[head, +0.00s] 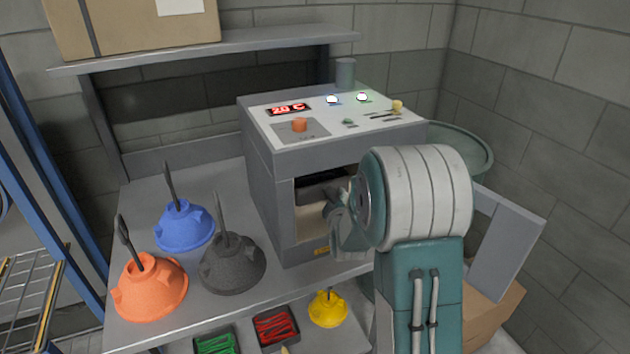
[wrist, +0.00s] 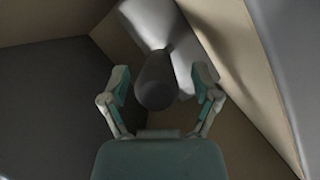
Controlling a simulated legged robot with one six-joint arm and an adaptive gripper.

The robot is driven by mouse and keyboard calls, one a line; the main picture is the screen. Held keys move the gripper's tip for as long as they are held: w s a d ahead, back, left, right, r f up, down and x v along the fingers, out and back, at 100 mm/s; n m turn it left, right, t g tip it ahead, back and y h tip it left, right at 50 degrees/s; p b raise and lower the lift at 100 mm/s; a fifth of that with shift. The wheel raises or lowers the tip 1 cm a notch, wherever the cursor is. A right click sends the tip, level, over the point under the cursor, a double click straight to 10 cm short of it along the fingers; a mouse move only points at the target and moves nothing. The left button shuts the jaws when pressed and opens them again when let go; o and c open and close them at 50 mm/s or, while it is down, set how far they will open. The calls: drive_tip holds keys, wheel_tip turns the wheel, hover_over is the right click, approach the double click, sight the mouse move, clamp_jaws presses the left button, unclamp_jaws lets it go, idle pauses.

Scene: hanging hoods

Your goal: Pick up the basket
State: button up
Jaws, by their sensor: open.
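My gripper (head: 340,212) is at the open front of a grey oven-like machine (head: 275,190), partly hidden by my arm. In the wrist view my gripper (wrist: 162,80) is open, with one finger on each side of a dark rounded handle (wrist: 155,85). The fingers look apart from the handle. The handle joins a pale grey piece (wrist: 152,25) behind it. No basket shows clearly as a whole; I cannot tell whether this handle belongs to it. A dark shape (head: 318,187) shows inside the machine's opening in the head view.
The machine's door (head: 508,245) stands open at right. Orange (head: 150,290), blue (head: 183,228) and dark grey (head: 232,265) hoods stand on the table at left. A yellow hood (head: 328,308) and red (head: 276,327) and green (head: 215,343) trays are at the front.

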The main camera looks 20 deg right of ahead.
drive_tip(key=shift+w+f, duration=0.1)
drive_tip(key=shift+w, duration=0.55)
drive_tip(key=shift+d, duration=0.15)
clamp_jaws()
